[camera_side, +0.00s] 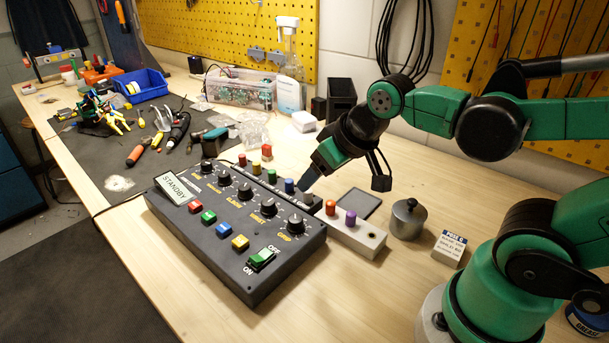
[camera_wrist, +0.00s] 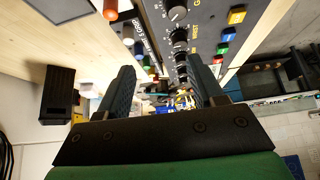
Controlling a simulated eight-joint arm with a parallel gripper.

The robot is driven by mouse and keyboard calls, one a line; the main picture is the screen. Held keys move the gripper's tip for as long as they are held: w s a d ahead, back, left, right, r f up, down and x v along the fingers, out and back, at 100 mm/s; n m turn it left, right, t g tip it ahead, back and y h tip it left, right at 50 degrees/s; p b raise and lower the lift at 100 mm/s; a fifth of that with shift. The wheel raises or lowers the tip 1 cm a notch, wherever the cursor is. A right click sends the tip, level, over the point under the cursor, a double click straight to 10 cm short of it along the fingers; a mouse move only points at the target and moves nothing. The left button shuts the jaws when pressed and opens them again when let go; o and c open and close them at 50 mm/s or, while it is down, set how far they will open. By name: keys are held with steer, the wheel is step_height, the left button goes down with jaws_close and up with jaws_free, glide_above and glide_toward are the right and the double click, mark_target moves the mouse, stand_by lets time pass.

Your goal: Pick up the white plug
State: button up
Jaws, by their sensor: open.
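My gripper (camera_side: 305,182) points down and left just above this end of the row, close to the blue plug (camera_side: 289,185). Its tip overlaps the row in the picture, so contact cannot be told. In the wrist view my gripper's two dark fingers (camera_wrist: 162,75) are apart with nothing held between them.
A grey block (camera_side: 370,243) with orange and purple plugs stands right of the row. A metal knobbed weight (camera_side: 407,220) and a small labelled block (camera_side: 449,247) stand farther right. Bare wood (camera_side: 345,290) lies in front.

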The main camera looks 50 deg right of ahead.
steer(key=m+g+h, duration=0.1)
steer(key=m+g, duration=0.1)
glide_above(309, 190)
steer(key=s+a, duration=0.1)
steer(key=s, duration=0.1)
step_height(309, 190, down, 4)
steer(key=shift+s+x, duration=0.1)
steer(key=shift+x, duration=1.5)
steer(key=shift+s+x, duration=0.15)
steer(key=shift+x, duration=1.45)
steer(key=shift+d, duration=0.1)
jaws_close()
